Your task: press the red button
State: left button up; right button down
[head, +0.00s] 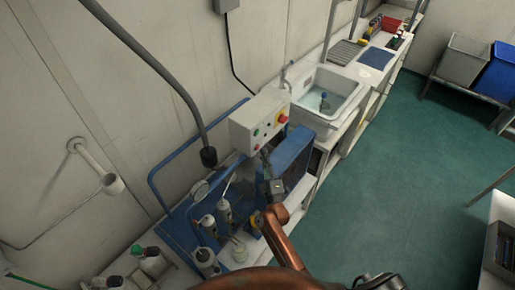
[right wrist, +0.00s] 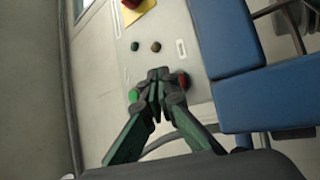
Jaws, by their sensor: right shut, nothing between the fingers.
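The control box (head: 246,126) is a pale box on the wall side, and its face fills the middle of the right wrist view. The small red button (right wrist: 184,79) shows just right of my right gripper's fingertips, partly covered by a finger. A green button (right wrist: 133,95) is left of the fingertips. A larger red knob on a yellow plate (right wrist: 135,9) is farther up the face; it also shows in the head view (head: 281,118). My right gripper (right wrist: 158,76) is shut and empty, close in front of the face between the red and green buttons. I cannot tell whether it touches.
Two small dark buttons (right wrist: 145,46) sit between the gripper and the yellow plate. A blue cabinet (head: 293,150) stands close beside the box. Several bottles (head: 224,212) stand below. A sink (head: 328,95) is to the right. The green floor (head: 390,160) is clear.

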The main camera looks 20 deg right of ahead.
jog(key=shift+s+d+p, duration=0.3)
jog(key=shift+s+d, duration=0.05)
jog(key=shift+s, duration=0.2)
jog(key=shift+s+d+p, duration=0.3)
jog(key=shift+s, duration=0.25)
jog(key=shift+s+d+p, duration=0.25)
jog(key=shift+s+d, duration=0.05)
jog(key=shift+s, duration=0.25)
jog(key=shift+s+d+p, duration=0.2)
jog(key=shift+s+d, duration=0.1)
jog(key=shift+s, duration=0.25)
